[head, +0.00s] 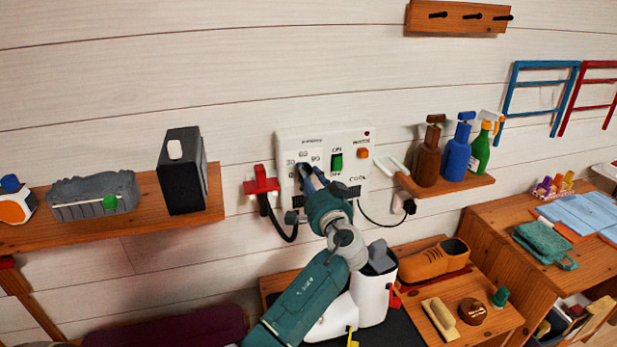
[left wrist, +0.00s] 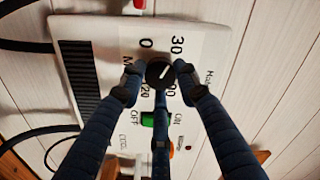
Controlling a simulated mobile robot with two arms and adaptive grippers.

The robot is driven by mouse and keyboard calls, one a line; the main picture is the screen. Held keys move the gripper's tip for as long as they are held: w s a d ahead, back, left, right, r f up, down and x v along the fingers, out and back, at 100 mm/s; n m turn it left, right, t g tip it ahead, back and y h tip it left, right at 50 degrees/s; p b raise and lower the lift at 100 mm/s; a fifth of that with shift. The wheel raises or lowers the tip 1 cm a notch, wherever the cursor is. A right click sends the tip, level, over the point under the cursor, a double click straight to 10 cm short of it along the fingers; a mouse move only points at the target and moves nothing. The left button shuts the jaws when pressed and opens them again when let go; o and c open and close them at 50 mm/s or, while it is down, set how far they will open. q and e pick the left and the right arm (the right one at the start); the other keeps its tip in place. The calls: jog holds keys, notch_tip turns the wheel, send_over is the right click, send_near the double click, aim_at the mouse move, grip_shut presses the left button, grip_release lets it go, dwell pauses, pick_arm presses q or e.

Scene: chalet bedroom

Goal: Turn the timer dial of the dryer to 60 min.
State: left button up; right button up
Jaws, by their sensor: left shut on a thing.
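The dryer (head: 285,142) is a white panel on the plank wall, with minute numbers around a dark round timer dial (left wrist: 158,73). My left gripper (head: 306,172) reaches up to the dial and covers most of it in the head view. In the left wrist view my left gripper (left wrist: 159,76) is shut on the dial, with fingertips around its rim. The dial's white mark slants up and right there, between the 30 and the side where the right finger hides the 60. A green ON/OFF switch (head: 336,162) sits beside the dial. My right gripper is not in view.
An orange button (head: 362,153) is on the panel. A red bracket (head: 262,182) with a black hose is left of the dryer. A shelf (head: 445,186) with several bottles stands right; another with a black box (head: 183,170) stands left. Shoes (head: 432,262) are below.

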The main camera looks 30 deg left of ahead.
pick_arm(q)
jog(key=shift+s+a+f+m+p, duration=0.1)
jog(key=shift+m+p, duration=1.35)
jog(key=shift+m, duration=1.7)
jog(key=shift+s+f+m+p, duration=0.1)
jog(key=shift+m+p, duration=1.3)
jog(key=shift+m, duration=1.75)
jog(key=o, duration=1.1)
jog(key=shift+o, duration=0.4)
jog(key=shift+a+r, duration=0.1)
jog(key=shift+r, duration=0.1)
